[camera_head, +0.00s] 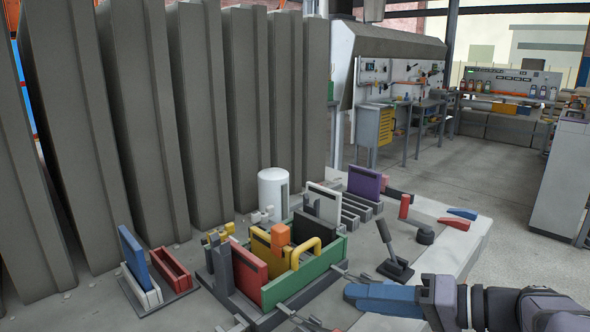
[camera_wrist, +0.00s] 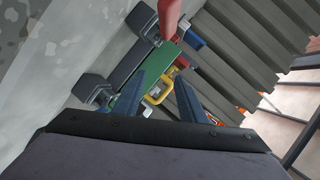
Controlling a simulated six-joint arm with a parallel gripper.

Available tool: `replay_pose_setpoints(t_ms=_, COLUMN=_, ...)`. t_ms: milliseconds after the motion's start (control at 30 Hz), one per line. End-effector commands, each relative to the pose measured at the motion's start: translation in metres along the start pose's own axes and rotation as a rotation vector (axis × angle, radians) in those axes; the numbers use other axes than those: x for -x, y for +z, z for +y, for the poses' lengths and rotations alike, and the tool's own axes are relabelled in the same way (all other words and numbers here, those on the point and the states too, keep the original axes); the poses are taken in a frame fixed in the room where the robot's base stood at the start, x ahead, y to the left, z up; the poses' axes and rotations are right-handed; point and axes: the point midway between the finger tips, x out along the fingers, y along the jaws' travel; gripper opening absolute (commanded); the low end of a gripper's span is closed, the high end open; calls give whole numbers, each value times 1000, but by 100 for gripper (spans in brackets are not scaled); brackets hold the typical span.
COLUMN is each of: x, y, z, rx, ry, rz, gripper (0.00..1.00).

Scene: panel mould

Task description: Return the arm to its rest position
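My gripper (camera_head: 350,296) is at the bottom right of the head view, its blue fingers pointing left, in front of the panel mould. In the wrist view its two blue fingers (camera_wrist: 160,88) stand apart with nothing held between them. The mould's green side panel (camera_head: 305,272) faces my gripper, with a gap between them. The green panel also shows in the wrist view (camera_wrist: 143,77), beyond the fingers. A yellow handle (camera_head: 318,247) curves above it, and an orange block (camera_head: 280,236) stands behind. The mould's lower near corner is partly out of clear view.
A black lever (camera_head: 387,240) on a base stands beside the mould. A blue panel (camera_head: 132,254) and red holder (camera_head: 171,268) are at left. A white cylinder (camera_head: 273,192) and purple panel (camera_head: 363,182) stand behind. Tall grey slabs (camera_head: 180,120) line the back.

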Motion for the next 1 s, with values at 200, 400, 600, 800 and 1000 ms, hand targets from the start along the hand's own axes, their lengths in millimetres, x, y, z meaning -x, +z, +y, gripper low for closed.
replay_pose_setpoints(t_ms=200, x=0, y=-10, z=-49, rx=-96, ry=18, rz=-55, gripper=38)
replay_pose_setpoints(t_ms=400, x=-1, y=-13, z=-82, rx=-180, ry=39, rz=-104, gripper=38)
replay_pose_setpoints(t_ms=600, x=-2, y=-15, z=-117, rx=-261, ry=65, rz=-152, gripper=38)
replay_pose_setpoints(t_ms=800, x=0, y=-16, z=-154, rx=-341, ry=97, rz=-203, gripper=38)
replay_pose_setpoints(t_ms=1000, x=2, y=-9, z=-186, rx=-421, ry=152, rz=-268, gripper=38)
